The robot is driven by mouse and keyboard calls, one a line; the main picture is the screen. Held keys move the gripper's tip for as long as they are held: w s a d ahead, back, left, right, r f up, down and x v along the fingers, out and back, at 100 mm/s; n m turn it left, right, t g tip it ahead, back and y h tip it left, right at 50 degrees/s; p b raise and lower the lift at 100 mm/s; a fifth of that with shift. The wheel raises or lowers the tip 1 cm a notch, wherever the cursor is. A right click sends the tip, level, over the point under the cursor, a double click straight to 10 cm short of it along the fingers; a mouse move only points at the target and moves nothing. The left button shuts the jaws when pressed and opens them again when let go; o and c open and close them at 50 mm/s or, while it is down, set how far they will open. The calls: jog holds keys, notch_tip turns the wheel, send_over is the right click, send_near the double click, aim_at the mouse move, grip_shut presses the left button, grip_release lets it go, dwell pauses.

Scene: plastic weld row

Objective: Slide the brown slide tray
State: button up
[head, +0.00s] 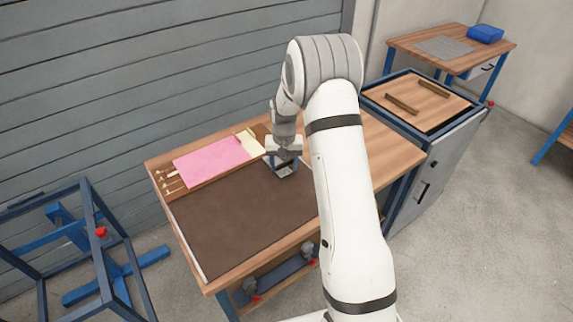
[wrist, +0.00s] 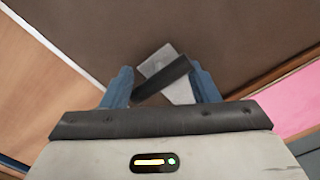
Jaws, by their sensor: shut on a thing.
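The brown slide tray (head: 240,220) is a flat dark brown panel on the wooden workbench. It fills the upper part of the wrist view (wrist: 110,35). My gripper (head: 284,168) is down at the tray's far right part. In the wrist view my gripper (wrist: 161,75) has its two blue fingers around a dark bar handle (wrist: 166,78) with a light grey plate (wrist: 180,92) beneath it. It is shut on this handle. My arm hides part of the tray's right side in the head view.
A pink sheet (head: 210,160) and a cream piece (head: 249,143) lie along the bench's back, beside several thin rods (head: 170,180). The wooden workbench (head: 395,150) has bare top to the right. A cabinet (head: 430,170) with two brown bars stands behind it. A blue frame (head: 98,225) stands left.

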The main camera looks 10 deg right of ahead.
jog(key=shift+s+a+f, duration=0.1)
jog(key=shift+s, duration=0.05)
jog(key=o, duration=1.3)
jog(key=shift+r, duration=0.35)
notch_tip(320, 180, up, 6)
jog(key=shift+r+b, duration=0.2)
jog(key=shift+b, duration=0.2)
jog(key=shift+r, duration=0.4)
